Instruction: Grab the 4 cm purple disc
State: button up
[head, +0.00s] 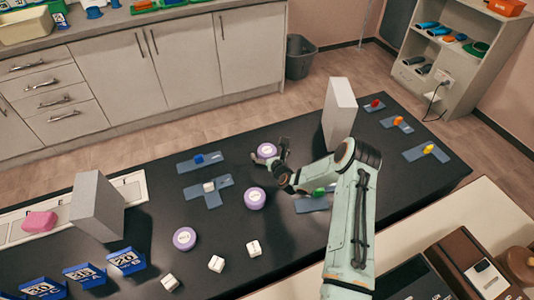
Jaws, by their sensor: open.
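Three purple discs with pale labelled tops are on the dark table in the head view. The far disc (266,150) is right at my gripper (271,156), which is open. Its fingers reach toward the disc's near side and right edge; I cannot tell if they touch it. The middle disc (254,198) stands nearer, below and left of my gripper. The near-left disc (184,238) lies farther left, apart from the others. The label print is too small to read, so I cannot tell which disc is 4 cm.
Grey upright blocks stand at the right (340,112) and left (97,207). White cubes (216,263) lie at the front. Blue-grey plates with small coloured pieces lie behind (186,166) and right (428,152). A green piece (319,191) is beside my arm. Blue numbered bins (126,262) stand front left.

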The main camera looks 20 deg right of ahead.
jog(key=shift+w+f, duration=0.25)
jog(key=shift+w, duration=0.45)
jog(key=c, duration=1.3)
